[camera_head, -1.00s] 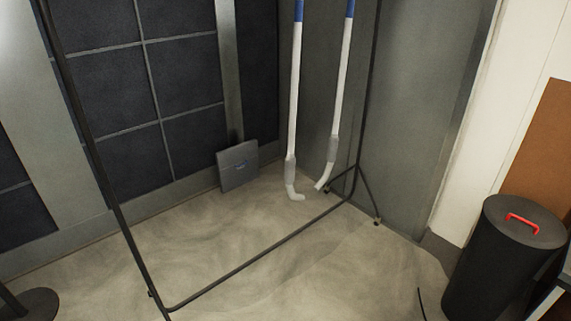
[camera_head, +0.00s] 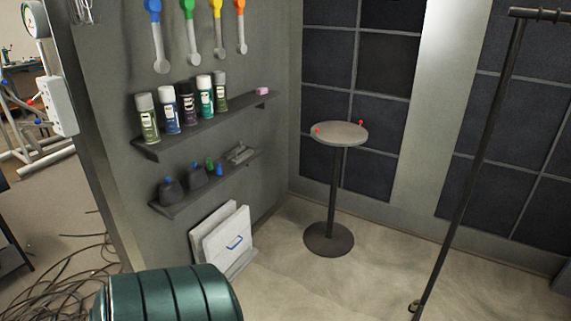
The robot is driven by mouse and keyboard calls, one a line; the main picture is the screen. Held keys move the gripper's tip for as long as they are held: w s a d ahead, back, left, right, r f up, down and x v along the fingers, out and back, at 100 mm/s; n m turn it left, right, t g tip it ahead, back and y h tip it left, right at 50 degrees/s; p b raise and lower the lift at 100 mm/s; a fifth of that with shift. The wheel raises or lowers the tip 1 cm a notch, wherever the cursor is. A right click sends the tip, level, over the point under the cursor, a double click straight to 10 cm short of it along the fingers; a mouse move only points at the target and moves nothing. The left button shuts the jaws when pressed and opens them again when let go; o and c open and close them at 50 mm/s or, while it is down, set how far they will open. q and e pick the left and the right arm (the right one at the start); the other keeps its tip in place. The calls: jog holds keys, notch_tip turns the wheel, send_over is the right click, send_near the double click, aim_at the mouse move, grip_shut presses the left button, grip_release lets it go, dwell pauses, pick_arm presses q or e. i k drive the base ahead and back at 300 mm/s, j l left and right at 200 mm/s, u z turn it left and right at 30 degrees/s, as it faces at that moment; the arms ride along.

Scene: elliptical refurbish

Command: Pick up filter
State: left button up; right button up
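No object is plainly marked as the filter. White square panels (camera_head: 213,238) lean together against the grey wall at floor level, left of centre; the front one has a blue handle (camera_head: 235,243). They may be filters, but I cannot tell for certain. Neither of my grippers is in view.
A dark green ribbed cylinder (camera_head: 168,297) fills the lower left foreground. A round pedestal table (camera_head: 341,133) stands near the corner. Wall shelves hold spray cans (camera_head: 188,104) and small bottles (camera_head: 196,175). Cables (camera_head: 55,265) clutter the left floor. A black rack pole (camera_head: 468,185) stands right; floor between is clear.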

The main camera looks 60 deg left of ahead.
aim_at(224, 245)
jog(key=u, duration=2.4)
jog(key=i+l+u, duration=0.3)
jog(key=i, duration=0.25)
jog(key=i+l+u, duration=0.25)
jog(key=i, duration=0.35)
jog(key=i+l+u, duration=0.3)
jog(key=i+l, duration=0.15)
jog(key=i+l+u, duration=0.15)
jog(key=l+u, duration=0.2)
jog(key=l, duration=0.65)
jog(key=l+u, duration=0.35)
jog(key=l, duration=0.6)
jog(key=k+l, duration=0.1)
jog(key=l, duration=0.3)
jog(key=u, duration=0.05)
